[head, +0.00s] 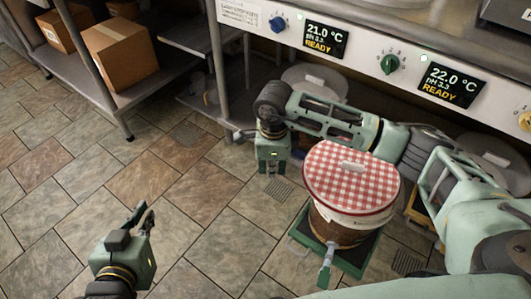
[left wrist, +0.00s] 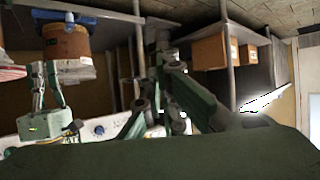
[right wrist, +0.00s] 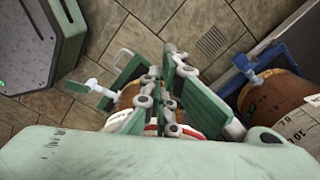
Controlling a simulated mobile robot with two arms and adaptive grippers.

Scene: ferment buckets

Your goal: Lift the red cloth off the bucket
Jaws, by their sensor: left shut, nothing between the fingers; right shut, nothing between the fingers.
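The red-and-white checked cloth (head: 345,185) lies on the round top of a brown bucket (head: 335,228). A pale tab (head: 352,167) is at its middle. In the left wrist view, part of the cloth (left wrist: 12,72) shows at the left edge. My right gripper (head: 273,170) is shut and empty, pointing down left of the bucket and apart from the cloth in the head view. In the right wrist view its fingers (right wrist: 170,60) hide much of the bucket and cloth rim. My left gripper (head: 146,214) is shut and empty over the floor, far left of the bucket.
The bucket stands on a green tray (head: 355,262) with a tap (head: 326,272) at its front. Other lidded buckets (head: 312,80) stand behind under the counter. A second brown bucket (right wrist: 270,100) is by a blue tray. Boxes (head: 120,55) sit on a shelf. The left floor is clear.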

